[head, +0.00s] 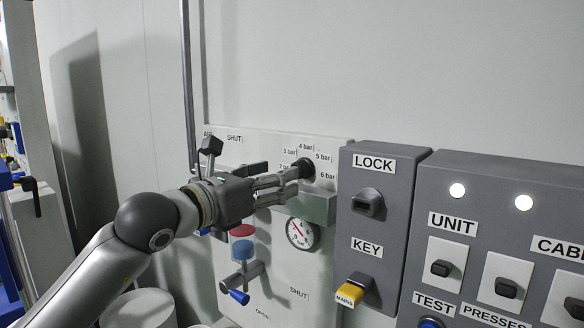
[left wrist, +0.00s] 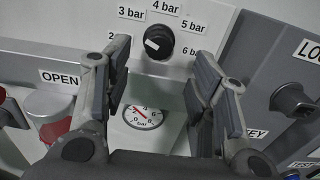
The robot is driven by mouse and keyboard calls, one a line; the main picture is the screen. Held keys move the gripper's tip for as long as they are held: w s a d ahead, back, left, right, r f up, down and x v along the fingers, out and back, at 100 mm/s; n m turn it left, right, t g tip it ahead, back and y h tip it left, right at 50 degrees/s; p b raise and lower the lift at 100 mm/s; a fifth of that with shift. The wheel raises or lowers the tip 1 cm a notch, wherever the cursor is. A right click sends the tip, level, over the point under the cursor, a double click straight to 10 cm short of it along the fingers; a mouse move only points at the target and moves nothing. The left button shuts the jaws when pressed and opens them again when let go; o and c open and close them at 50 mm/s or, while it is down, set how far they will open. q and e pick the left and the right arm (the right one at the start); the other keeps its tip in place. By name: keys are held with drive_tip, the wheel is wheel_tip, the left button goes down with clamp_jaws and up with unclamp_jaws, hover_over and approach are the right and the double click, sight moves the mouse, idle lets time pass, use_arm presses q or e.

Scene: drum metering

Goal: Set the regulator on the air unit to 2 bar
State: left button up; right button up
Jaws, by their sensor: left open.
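The regulator knob (head: 304,167) is black and round, on the pale air unit panel (head: 262,285). In the left wrist view the knob (left wrist: 158,42) has a white mark on its left side, facing the left part of the scale. Labels around it read 3, 4, 5 and 6 bar; the 2 label is partly hidden by a finger. My left gripper (head: 290,180) is open in front of the knob; in the left wrist view its fingers (left wrist: 162,62) stand either side, with gaps. The gauge (left wrist: 142,117) has a red needle pointing up-left. My right gripper is out of view.
Below the knob are the gauge block (head: 312,206) and a valve with a blue-tipped handle (head: 240,284). A grey LOCK/KEY box (head: 372,230) stands close to the right, with a yellow MAINS key (head: 351,292). A switch panel (head: 500,240) is farther right.

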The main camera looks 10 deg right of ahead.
sight(301, 170)
use_arm(q)
drive_tip(key=p+x, duration=0.2)
drive_tip(key=x, duration=0.5)
drive_tip(key=shift+p, duration=0.35)
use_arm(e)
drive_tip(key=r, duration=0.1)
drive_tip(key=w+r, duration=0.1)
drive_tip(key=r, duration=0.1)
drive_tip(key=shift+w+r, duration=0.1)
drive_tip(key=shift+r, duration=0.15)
use_arm(q)
drive_tip(key=shift+w+f, duration=0.1)
drive_tip(key=c, duration=1)
drive_tip(key=shift+f+n+b, duration=0.1)
drive_tip(key=shift+n+b, duration=0.2)
drive_tip(key=shift+b, duration=0.55)
drive_tip(key=shift+n+b, duration=0.4)
drive_tip(key=shift+b, duration=0.3)
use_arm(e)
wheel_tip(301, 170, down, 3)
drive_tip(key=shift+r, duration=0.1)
